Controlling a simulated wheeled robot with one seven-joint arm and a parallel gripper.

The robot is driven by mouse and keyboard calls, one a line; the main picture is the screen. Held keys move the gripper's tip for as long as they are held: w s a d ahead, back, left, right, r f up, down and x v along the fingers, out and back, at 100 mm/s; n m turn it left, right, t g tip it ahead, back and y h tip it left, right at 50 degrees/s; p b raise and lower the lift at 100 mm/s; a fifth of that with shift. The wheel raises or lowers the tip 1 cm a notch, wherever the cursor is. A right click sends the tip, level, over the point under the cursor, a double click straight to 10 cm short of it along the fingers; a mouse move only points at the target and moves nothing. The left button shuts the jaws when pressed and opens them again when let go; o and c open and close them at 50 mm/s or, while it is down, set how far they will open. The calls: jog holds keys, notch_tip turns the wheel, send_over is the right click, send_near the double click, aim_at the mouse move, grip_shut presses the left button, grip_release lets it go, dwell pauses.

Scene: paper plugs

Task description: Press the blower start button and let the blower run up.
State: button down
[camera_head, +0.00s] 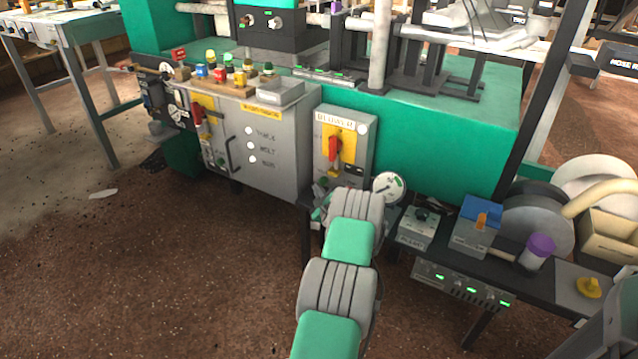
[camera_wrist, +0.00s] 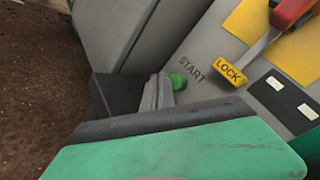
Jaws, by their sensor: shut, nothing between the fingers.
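The blower box (camera_head: 361,160) is a grey cabinet with a lettered label, on the front of the green machine. It carries a red switch handle (camera_head: 334,146) on a yellow plate. The green start button (camera_wrist: 178,81) shows in the wrist view beside the word START, left of a yellow LOCK tag (camera_wrist: 231,72). My gripper (camera_wrist: 161,92) is shut and empty, its grey fingertips close beside the button. I cannot tell whether they touch it.
A dial gauge (camera_head: 389,187) stands just right of my wrist. A larger grey cabinet (camera_head: 285,150) stands left.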

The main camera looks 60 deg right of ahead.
jog(key=shift+s+d+r+h, duration=0.3)
jog(key=shift+d+r+h, duration=0.1)
jog(key=shift+d+r, duration=0.45)
jog(key=shift+f, duration=0.15)
jog(key=shift+a, duration=0.1)
jog(key=shift+a+f+p, duration=0.2)
jog(key=shift+a+p, duration=0.3)
jog(key=shift+a, duration=0.85)
jog(key=shift+a+f+p, duration=0.2)
jog(key=shift+a+p, duration=0.3)
jog(key=shift+a, duration=0.85)
jog(key=shift+f, duration=0.1)
jog(key=shift+a, duration=0.1)
